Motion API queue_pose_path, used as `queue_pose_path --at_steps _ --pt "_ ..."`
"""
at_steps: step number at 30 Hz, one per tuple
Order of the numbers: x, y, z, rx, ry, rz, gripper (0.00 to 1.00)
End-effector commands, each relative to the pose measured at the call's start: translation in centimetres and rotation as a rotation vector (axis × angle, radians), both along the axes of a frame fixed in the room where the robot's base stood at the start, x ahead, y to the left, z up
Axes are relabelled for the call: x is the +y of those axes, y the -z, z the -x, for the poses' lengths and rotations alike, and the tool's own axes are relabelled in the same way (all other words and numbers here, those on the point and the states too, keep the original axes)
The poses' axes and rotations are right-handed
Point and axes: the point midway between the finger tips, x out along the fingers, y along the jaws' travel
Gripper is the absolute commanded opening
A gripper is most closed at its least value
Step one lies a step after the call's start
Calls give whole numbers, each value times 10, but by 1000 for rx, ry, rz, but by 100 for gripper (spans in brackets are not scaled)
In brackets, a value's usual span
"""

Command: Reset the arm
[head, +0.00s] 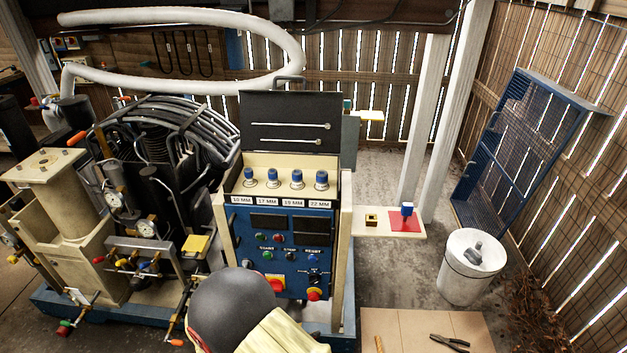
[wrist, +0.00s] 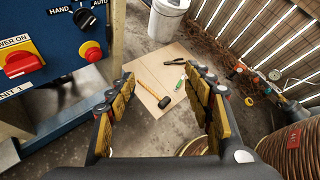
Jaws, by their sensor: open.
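My gripper (wrist: 162,78) shows in the wrist view with its two padded fingers spread wide apart. It is open, with nothing between the fingers. It points down toward a board (wrist: 140,98) on the floor, which lies well beyond the fingertips. Part of my arm (head: 232,312), a dark rounded joint and a cream link, shows at the bottom of the head view, in front of the compressor's blue control panel (head: 262,225). The fingers are not visible in the head view. The panel (wrist: 70,88) also shows at the left of the wrist view, apart from the fingers.
A mallet (wrist: 163,101) and pliers (wrist: 181,83) lie on the board. A white bin (head: 462,282) stands at the right. A side shelf (head: 375,232) holds a red plate with a blue-topped item. Coiled hose (wrist: 302,145) is at the wrist view's right.

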Motion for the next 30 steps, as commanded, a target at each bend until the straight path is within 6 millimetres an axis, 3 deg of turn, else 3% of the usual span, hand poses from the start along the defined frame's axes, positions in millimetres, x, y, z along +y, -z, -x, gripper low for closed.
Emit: queue_pose_path --at_steps 1,9,21,30 --pt "-14 -20 7 -38 117 -80 52" --pt "-67 -94 59 -238 706 -446 52" --pt "-109 -192 122 -497 1436 -875 52" --pt "-135 -259 154 -638 1819 -1175 52"
